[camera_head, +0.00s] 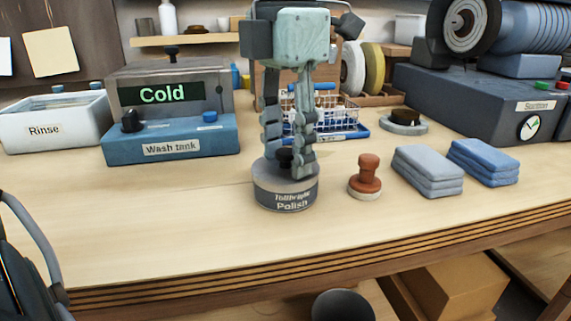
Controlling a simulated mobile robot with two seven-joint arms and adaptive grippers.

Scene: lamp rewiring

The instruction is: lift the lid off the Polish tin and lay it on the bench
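The Polish tin (286,198) is a short, round, dark grey tin standing upright on the bench (200,220). Its grey lid (262,177) sits on top, with a dark knob (285,158) in its middle. My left gripper (290,163) points down from above, its two fingertips on either side of the knob. The gap between them is about as wide as the knob; I cannot tell whether they touch it. The fingers hide part of the lid. My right gripper is not in view.
A brown-handled stamp (367,178) and folded cloths (428,170) stand to the tin's right. The wash tank (175,139) and Rinse tub (55,122) are at the back left. A wire basket (335,122) is behind the tin. The bench's front left is clear.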

